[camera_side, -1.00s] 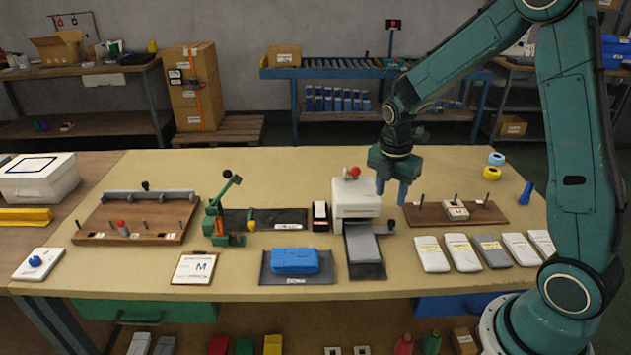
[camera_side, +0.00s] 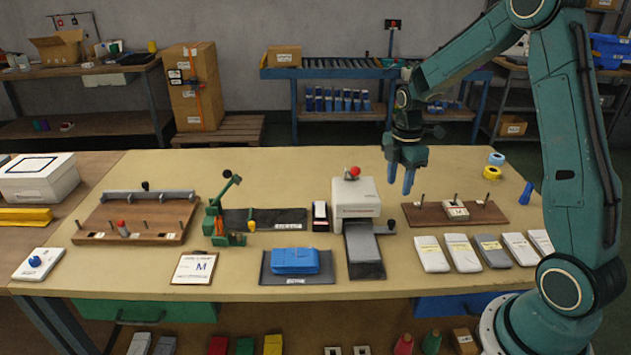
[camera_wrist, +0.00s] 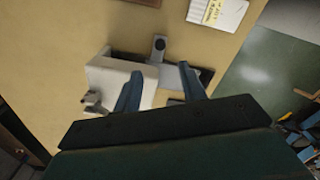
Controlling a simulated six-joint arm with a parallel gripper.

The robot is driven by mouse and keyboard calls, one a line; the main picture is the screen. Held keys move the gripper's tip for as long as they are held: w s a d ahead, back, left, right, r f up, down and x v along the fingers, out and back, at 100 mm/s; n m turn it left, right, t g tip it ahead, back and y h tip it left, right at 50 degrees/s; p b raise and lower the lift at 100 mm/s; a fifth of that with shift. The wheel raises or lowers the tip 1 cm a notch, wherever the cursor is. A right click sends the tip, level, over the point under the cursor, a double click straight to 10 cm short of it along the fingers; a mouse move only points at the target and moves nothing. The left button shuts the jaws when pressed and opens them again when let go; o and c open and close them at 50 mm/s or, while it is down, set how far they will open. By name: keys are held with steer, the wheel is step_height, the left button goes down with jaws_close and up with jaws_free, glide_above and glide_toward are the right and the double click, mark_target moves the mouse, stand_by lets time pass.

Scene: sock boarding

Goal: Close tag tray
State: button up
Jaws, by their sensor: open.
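The white machine (camera_side: 357,199) with a red knob on top stands near the middle of the table. A grey tray (camera_side: 361,246) sticks out from its front over a dark base, with a small dark knob (camera_side: 391,226) beside it. I take this tray to be the tag tray; it looks pulled out. The machine (camera_wrist: 118,78) and the tray (camera_wrist: 172,74) also show in the wrist view, partly hidden by my fingers. My gripper (camera_side: 401,189) is open and empty, pointing down above the table just right of the machine, apart from the tray.
A wooden board (camera_side: 470,214) with pegs and a white block stands to the right. Several white and grey packs (camera_side: 461,252) lie in front of it. A blue folded item (camera_side: 294,261) on a dark mat lies left of the tray. A black-and-white block (camera_side: 320,216) stands left of the machine.

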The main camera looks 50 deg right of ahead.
mark_target(392, 220)
step_height(392, 220, down, 11)
steer(key=shift+f, duration=0.2)
stand_by(0.4)
steer(key=shift+c, duration=0.2)
jaws_close()
